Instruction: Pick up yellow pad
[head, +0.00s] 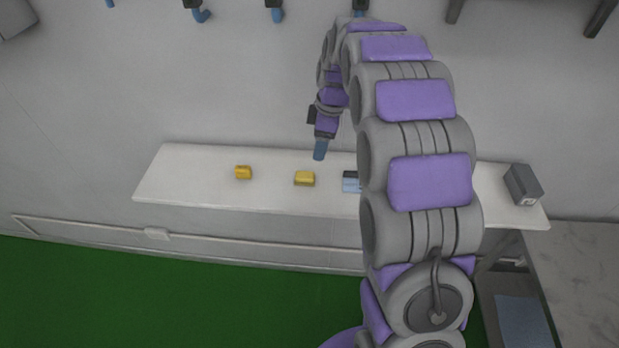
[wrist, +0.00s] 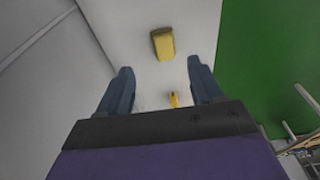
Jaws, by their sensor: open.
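A yellow block-like pad (head: 305,178) lies on the white bench (head: 190,192), near the middle of its left part. A smaller orange-yellow piece (head: 243,172) lies to its left. My gripper (head: 319,152) points down above the bench, slightly right of the yellow pad and apart from it.
A dark and light-blue block (head: 351,181) sits right of the yellow pad, partly hidden by my arm. A grey box (head: 522,184) stands at the bench's right end. The wall (head: 220,110) rises behind the bench. Green floor (head: 150,285) lies in front.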

